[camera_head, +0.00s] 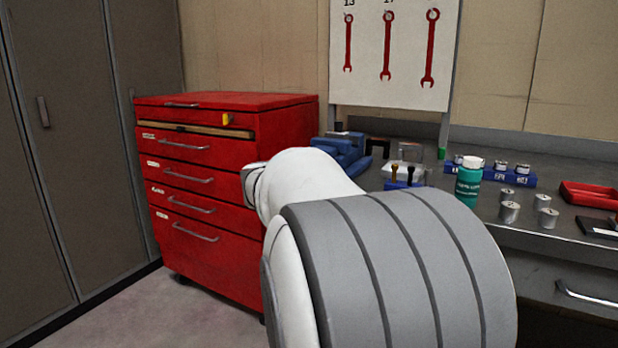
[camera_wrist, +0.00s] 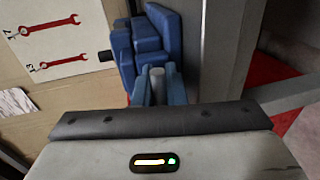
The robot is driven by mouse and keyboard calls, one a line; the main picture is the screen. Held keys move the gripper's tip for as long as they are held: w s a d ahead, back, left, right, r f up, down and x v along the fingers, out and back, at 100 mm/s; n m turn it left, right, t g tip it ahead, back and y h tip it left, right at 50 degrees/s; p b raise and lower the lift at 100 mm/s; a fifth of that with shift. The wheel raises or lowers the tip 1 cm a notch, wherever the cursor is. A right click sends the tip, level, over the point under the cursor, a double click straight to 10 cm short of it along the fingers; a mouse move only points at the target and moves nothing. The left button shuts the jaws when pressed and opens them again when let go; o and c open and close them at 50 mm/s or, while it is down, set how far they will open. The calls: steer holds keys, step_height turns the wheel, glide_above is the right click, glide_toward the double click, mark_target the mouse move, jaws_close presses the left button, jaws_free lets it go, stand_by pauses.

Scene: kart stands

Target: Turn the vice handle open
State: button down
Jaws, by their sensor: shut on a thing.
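The blue vice (camera_head: 350,146) stands at the back left end of the workbench, partly hidden by my arm in the head view. In the wrist view the vice (camera_wrist: 150,35) fills the upper middle, with its stepped blue body close ahead of my gripper. The vice handle (camera_wrist: 157,80) shows there as a short grey bar end. My gripper (camera_wrist: 159,88) is shut on the handle, one finger on each side of it. The rest of the handle is hidden behind the fingers and the palm. In the head view my gripper is hidden behind my arm.
A red tool cabinet (camera_head: 215,190) stands left of the bench, close to my arm. A green-white bottle (camera_head: 468,185), several metal cylinders (camera_head: 510,211) and a red tray (camera_head: 590,193) are on the bench at right. A wrench board (camera_head: 392,50) stands behind.

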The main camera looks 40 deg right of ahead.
steer(key=c, duration=1.5)
jaws_free()
steer(key=p+v, duration=0.1)
steer(key=v, duration=0.6)
steer(key=shift+s+a+p, duration=0.1)
steer(key=shift+a+p, duration=0.25)
